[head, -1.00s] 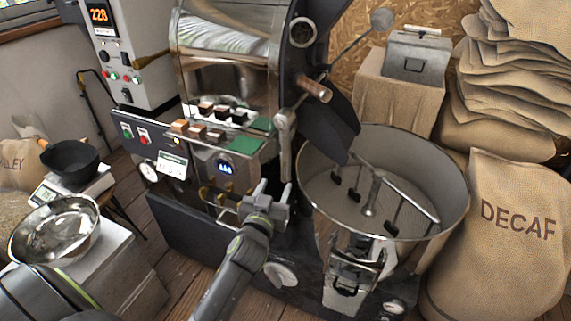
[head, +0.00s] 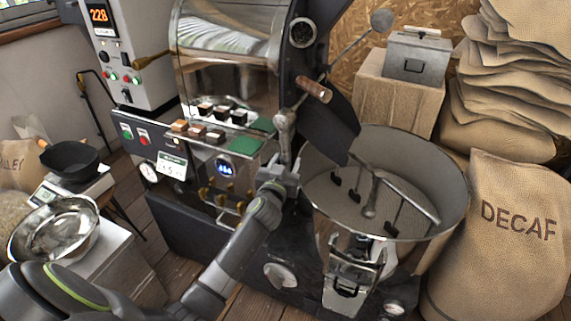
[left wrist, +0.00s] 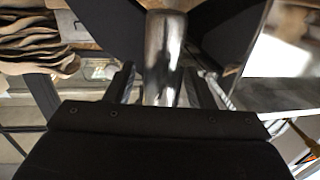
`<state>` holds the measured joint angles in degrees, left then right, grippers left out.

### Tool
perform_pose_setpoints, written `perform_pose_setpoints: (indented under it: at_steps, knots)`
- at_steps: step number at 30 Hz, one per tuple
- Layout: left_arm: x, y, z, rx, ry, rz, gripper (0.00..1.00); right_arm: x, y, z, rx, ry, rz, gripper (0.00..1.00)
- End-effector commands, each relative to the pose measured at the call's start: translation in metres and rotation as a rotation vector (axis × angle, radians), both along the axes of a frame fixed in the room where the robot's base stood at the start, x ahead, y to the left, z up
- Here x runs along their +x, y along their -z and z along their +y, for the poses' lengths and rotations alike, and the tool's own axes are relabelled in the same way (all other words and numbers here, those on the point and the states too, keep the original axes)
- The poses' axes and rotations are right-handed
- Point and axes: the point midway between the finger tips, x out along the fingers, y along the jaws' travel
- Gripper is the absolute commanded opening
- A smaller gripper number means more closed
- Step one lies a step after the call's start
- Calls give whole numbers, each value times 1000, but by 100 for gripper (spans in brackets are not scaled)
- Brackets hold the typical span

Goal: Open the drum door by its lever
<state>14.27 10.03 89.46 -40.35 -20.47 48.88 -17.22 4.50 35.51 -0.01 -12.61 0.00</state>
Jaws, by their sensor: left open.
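The roaster's drum (head: 225,75) has a dark front with a metal lever (head: 285,135) hanging down from a rounded upper end. My left gripper (head: 285,173) is at the lower end of this lever, with the arm reaching up from below. In the left wrist view, the left gripper (left wrist: 160,85) is open. A shiny metal bar (left wrist: 163,50), likely the lever, stands between its fingers. I cannot tell whether either finger touches it. The drum door itself is hard to make out behind the lever and the dark chute (head: 328,122).
A wooden handle (head: 315,90) sticks out above the lever. The round cooling tray (head: 455,210) with stirring arms stands close on the right. A control panel (head: 135,135) is on the left. A DECAF sack (head: 510,235) stands at far right.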

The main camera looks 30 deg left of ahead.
Motion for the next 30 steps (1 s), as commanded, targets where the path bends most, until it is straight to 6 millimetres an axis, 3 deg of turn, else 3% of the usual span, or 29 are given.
perform_pose_setpoints:
  at_steps: [2,12,23,30]
  knots:
    - [0,0,0,0,0,0,45,0,0,0,0,0,0,36]
    - [0,0,0,1,0,0,0,0,0,-1,-2,-1,0,36]
    - [0,1,-4,-27,0,-2,0,0,2,-2,-2,-1,-1,36]
    - [1,-1,-22,-150,1,-9,0,0,9,-2,-2,-1,-1,36]
